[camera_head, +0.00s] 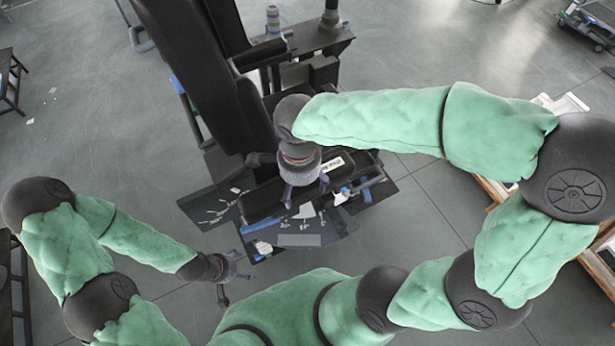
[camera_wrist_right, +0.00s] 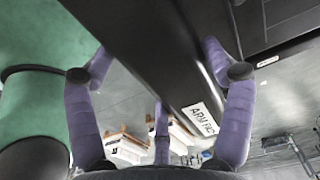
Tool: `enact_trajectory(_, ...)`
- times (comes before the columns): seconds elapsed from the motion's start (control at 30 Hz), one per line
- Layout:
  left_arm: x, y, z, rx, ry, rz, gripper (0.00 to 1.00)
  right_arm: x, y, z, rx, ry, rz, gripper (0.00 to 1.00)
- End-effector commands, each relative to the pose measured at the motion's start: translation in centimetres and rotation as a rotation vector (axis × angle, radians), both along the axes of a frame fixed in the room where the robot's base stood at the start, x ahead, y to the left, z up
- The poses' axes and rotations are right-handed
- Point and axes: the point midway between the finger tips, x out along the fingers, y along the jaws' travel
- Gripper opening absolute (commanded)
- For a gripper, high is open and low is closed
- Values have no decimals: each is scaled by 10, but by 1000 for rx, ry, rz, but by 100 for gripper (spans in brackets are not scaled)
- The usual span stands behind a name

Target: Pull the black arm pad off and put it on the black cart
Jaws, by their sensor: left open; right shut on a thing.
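The black arm pad (camera_head: 345,168) is a long dark bar with a white label at the side of the black chair. In the right wrist view the arm pad (camera_wrist_right: 150,55), labelled "ARM PAD", runs between my purple fingers. My right gripper (camera_head: 305,186) is over the pad and shut on it; its wrist hides part of the pad. I cannot tell whether the pad is still seated. My left gripper (camera_head: 234,274) is open and empty, low and left of the chair base. A dark, low-framed stand (camera_head: 12,80) is at the far left; I cannot tell if it is the black cart.
The black chair (camera_head: 205,70) has a base plate (camera_head: 215,208) with printed marks and blue-handled parts. A wheeled trolley (camera_head: 588,25) is at the top right. Wooden crates (camera_head: 493,190) lie right.

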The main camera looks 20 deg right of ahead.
Motion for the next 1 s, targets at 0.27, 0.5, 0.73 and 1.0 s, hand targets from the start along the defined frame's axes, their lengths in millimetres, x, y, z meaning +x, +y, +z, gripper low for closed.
enact_trajectory(0.27, 0, 0, 3, 0, 0, 0, 79, -1, 3, 5, 1, -2, -1, 43)
enact_trajectory(0.5, 0, 0, 5, 0, 0, 0, 79, -1, 3, 8, 1, -2, -1, 43)
enact_trajectory(0.73, 0, 0, 7, 0, 0, 0, 79, -1, 2, 11, 1, -2, -1, 43)
enact_trajectory(1.0, 0, 0, 10, 0, 0, 0, 79, -1, 2, 14, 1, -2, -1, 43)
